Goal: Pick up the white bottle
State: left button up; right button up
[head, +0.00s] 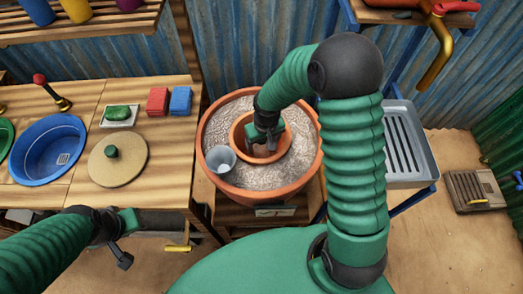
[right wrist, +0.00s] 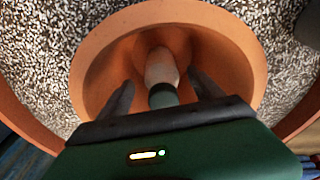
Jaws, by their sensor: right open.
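A pale, whitish bottle (right wrist: 161,68) with a dark green end stands or leans inside the small inner clay pot (right wrist: 91,75); its tilt is hard to tell. In the head view the inner pot (head: 284,147) is mostly visible, but the bottle is hidden or too small to make out behind my right gripper (head: 266,142). In the right wrist view my right gripper (right wrist: 160,90) is open over the pot, one finger on each side of the bottle, with gaps showing. My left gripper (head: 123,250) is low by the table's front edge; its jaws are unclear.
A large clay pot (head: 211,127) filled with speckled grit surrounds the inner pot. A grey metal cup (head: 221,159) sits in the grit at left. The wooden table (head: 170,155) holds a blue basin (head: 48,150), a round board (head: 118,165) and sponges. A metal rack (head: 408,145) stands right.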

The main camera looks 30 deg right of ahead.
jog(key=f, duration=0.1)
jog(key=w+f, duration=0.1)
jog(key=f, duration=0.1)
jog(key=shift+a+f, duration=0.15)
jog(key=shift+f, duration=0.15)
jog(key=shift+s+d+r, duration=0.1)
jog(key=shift+d, duration=0.1)
jog(key=shift+c, duration=1.2)
jog(key=shift+a, duration=0.1)
grip_shut()
